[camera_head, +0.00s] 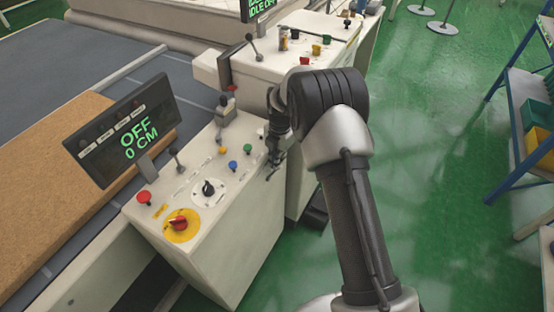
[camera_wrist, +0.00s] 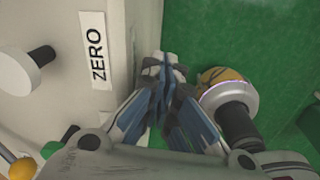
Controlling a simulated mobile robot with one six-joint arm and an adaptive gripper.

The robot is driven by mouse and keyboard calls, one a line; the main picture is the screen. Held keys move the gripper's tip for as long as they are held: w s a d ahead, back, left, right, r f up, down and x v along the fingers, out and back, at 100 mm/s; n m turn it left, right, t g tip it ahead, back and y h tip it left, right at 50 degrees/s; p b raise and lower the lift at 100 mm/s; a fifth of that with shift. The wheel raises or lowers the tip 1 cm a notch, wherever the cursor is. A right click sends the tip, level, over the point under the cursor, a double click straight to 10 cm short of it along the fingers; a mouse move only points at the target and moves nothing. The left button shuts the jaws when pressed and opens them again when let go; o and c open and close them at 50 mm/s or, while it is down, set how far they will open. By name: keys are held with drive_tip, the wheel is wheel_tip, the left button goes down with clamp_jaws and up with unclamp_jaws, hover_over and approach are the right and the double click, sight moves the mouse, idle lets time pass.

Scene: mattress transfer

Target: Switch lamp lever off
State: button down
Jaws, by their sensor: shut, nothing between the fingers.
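The control console (camera_head: 215,235) carries a tall lever (camera_head: 175,153) near the display and another lever with a dark mount (camera_head: 223,108) at its far end. I cannot tell which lever is the lamp lever, as no lamp label is readable. My gripper (camera_head: 273,172) hangs just past the console's right edge, pointing down, apart from both levers. In the wrist view the blue-and-grey fingers (camera_wrist: 163,75) are together and empty, over the green floor and the console's edge. A ZERO label (camera_wrist: 97,57) and a white knob on a black stem (camera_wrist: 28,75) show to their left.
The display (camera_head: 125,130) reads OFF, 0 CM. The console also has a red rotary switch (camera_head: 179,223), a black dial (camera_head: 208,187), a red button (camera_head: 144,197) and small coloured buttons. A second console (camera_head: 275,70) stands behind. Green floor (camera_head: 440,150) is clear at right, before a blue rack (camera_head: 512,95).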

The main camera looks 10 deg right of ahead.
wheel_tip(320, 180, up, 12)
drive_tip(key=shift+s+d, duration=0.15)
drive_tip(key=shift+d, duration=0.15)
idle(0.3)
idle(0.4)
